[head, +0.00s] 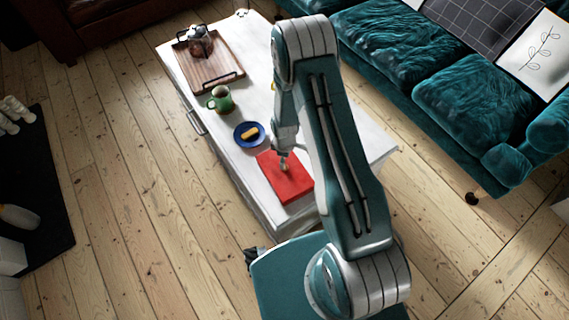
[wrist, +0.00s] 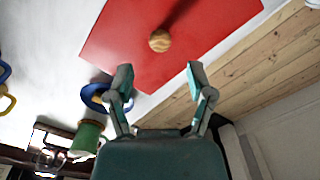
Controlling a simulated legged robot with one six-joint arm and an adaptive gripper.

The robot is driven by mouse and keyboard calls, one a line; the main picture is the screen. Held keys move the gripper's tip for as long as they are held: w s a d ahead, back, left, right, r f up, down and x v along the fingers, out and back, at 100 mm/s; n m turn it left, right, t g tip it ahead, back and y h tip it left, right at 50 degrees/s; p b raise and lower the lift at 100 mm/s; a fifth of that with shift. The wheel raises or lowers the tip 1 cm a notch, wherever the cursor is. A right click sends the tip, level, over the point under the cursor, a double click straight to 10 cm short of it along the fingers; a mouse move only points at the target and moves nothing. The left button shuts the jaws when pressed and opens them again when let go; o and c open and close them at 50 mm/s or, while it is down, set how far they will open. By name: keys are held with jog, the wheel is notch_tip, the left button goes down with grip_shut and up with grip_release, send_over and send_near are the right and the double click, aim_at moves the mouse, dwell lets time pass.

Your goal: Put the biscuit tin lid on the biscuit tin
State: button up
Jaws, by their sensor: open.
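A flat red rectangle, which looks like the biscuit tin lid (head: 296,187), lies near the close end of the white table. In the wrist view the red lid (wrist: 215,42) has a round wooden knob (wrist: 159,41) on it. My gripper (wrist: 160,76) is open and empty, with its fingers spread. The knob shows beyond the fingertips, between their lines.
A green mug (head: 221,102) and a wooden tray (head: 205,72) with a glass pot stand farther along the white table (head: 193,152). A teal sofa (head: 445,95) is at the right.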

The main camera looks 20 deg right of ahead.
notch_tip(320, 180, up, 32)
jog(key=s+m+t, duration=0.3)
jog(key=m, duration=0.2)
jog(key=s+r+m+t, duration=0.2)
jog(key=s+r+m, duration=0.4)
jog(key=s+r, duration=0.9)
jog(key=s, duration=0.3)
jog(key=shift+r+m+t, duration=0.3)
jog(key=shift+m, duration=0.1)
jog(key=shift+w, duration=0.1)
